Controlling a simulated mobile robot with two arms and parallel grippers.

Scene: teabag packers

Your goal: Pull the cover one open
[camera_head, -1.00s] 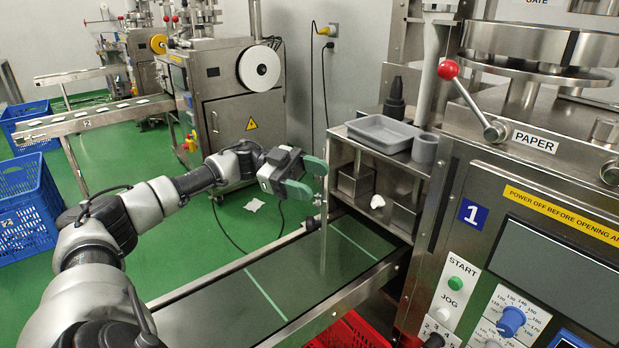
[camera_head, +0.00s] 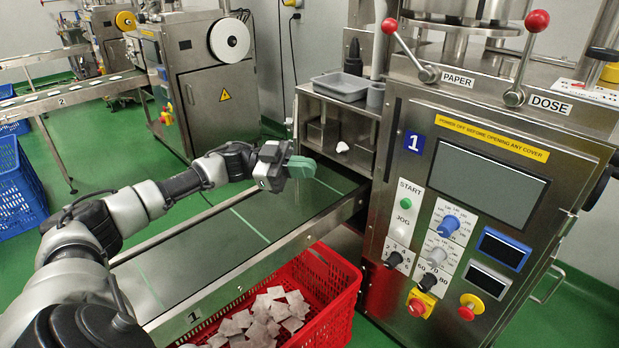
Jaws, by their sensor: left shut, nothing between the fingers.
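The machine marked 1 (camera_head: 413,142) stands at right, with its label panel and screen facing me. Its bay (camera_head: 322,135) at the left side shows inner shelves, a small metal box and a white lump. I cannot clearly make out a cover over this bay; a clear panel there would be hard to see. My left gripper (camera_head: 302,168) has its green fingers together with nothing between them. It is above the conveyor, in front and to the left of the bay. My right gripper is out of view.
A conveyor (camera_head: 215,240) runs from the bay toward the lower left. A red crate (camera_head: 335,316) with several teabags stands beside it on the floor. A grey tray (camera_head: 341,85) sits above the bay. Red-knobbed levers (camera_head: 390,26) stick up on top.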

